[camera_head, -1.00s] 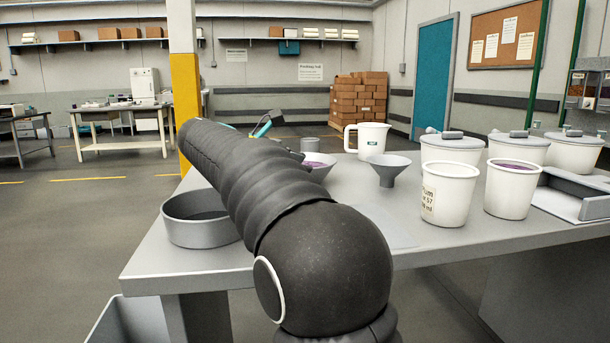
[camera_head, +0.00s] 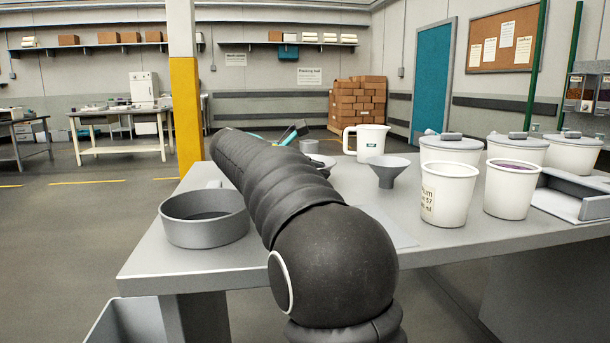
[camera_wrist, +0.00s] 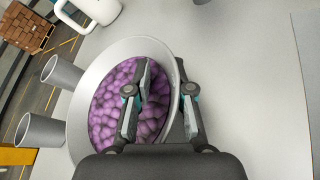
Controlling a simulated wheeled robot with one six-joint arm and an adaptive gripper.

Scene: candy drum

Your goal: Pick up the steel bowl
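The steel bowl (camera_wrist: 81,122) holds many purple candies and fills the left middle of the wrist view. In the head view the bowl (camera_head: 324,160) is mostly hidden behind my arm and gripper. My gripper (camera_wrist: 168,84) is open over the bowl's right side in the wrist view. One finger is over the candies and the other is just outside the rim, with the rim between them. A gap shows between the fingers; I cannot tell whether either touches the bowl.
Two grey cups (camera_wrist: 62,72) (camera_wrist: 40,131) stand close to the bowl. A white jug (camera_head: 366,141), a funnel (camera_head: 388,171) and white tubs (camera_head: 447,192) stand to the right. A wide grey pan (camera_head: 204,228) sits at the table's left edge.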

